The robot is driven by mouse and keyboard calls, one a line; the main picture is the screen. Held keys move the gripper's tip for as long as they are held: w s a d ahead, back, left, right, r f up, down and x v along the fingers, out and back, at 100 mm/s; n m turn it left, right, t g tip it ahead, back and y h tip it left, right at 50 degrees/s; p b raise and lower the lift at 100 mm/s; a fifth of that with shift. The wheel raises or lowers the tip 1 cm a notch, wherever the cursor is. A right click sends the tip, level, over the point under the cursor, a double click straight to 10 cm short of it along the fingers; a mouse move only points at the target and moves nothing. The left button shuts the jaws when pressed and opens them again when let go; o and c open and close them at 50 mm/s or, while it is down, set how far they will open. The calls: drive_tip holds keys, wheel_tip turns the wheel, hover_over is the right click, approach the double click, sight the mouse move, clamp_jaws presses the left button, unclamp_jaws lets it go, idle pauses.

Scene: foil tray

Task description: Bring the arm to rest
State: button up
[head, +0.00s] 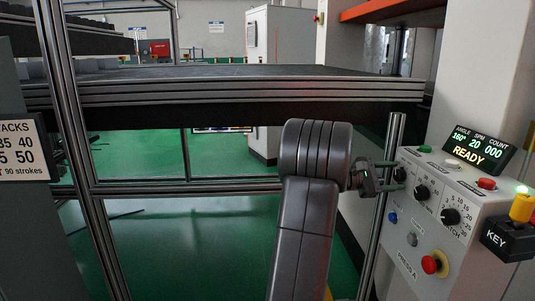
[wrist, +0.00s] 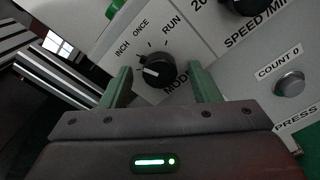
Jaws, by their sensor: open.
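My gripper (head: 397,176) is open and empty at the upper left of the control panel (head: 408,245). In the wrist view its two green fingers (wrist: 162,84) stand apart, on either side of the black MODE knob (wrist: 158,70) as seen there. Contact with the knob cannot be told. The knob's labels read INCH, ONCE and RUN; its white mark points left, roughly to the INCH side. In the head view my arm reaches up from the bottom and bends right to the panel.
The display (head: 468,150) reads 160°, 20, 000 and READY. A red-and-yellow button (head: 435,263), a yellow key (head: 522,208) and other knobs and buttons sit on the panel. A metal-profile frame (head: 250,90) spans behind my arm. Green floor (head: 190,250) lies open beyond.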

drive_tip(key=shift+d, duration=0.35)
